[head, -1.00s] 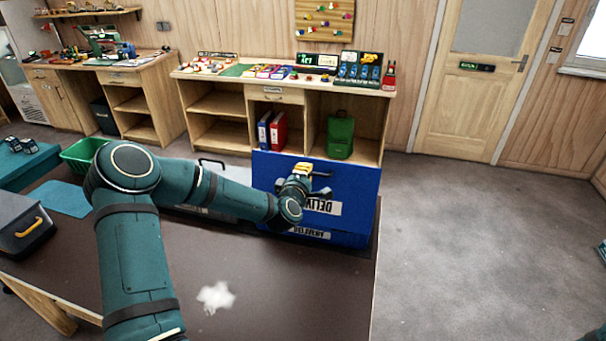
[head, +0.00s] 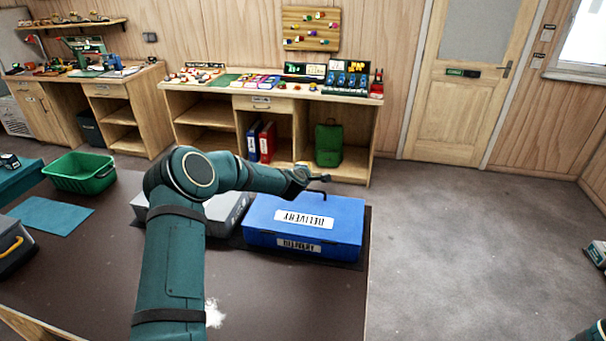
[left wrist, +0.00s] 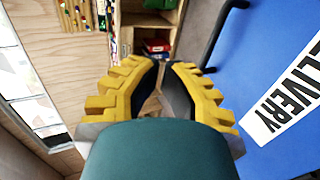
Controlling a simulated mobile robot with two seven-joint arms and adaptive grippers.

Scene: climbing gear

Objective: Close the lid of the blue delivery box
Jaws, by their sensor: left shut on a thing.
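The blue delivery box (head: 270,242) sits at the far right of the dark table. Its lid (head: 345,215) lies flat on top, with no gap that I can see, and bears a white DELIVERY label. The lid also fills the right of the left wrist view (left wrist: 285,35). My left gripper (head: 312,176) is over the lid's far edge at the black handle (head: 322,191). My right gripper is out of view.
A grey case (head: 222,222) stands close to the box's left. A green basket (head: 80,182), a blue mat (head: 48,214) and a dark case with a yellow handle (head: 10,240) are further left. A shelf unit (head: 352,165) stands behind the table.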

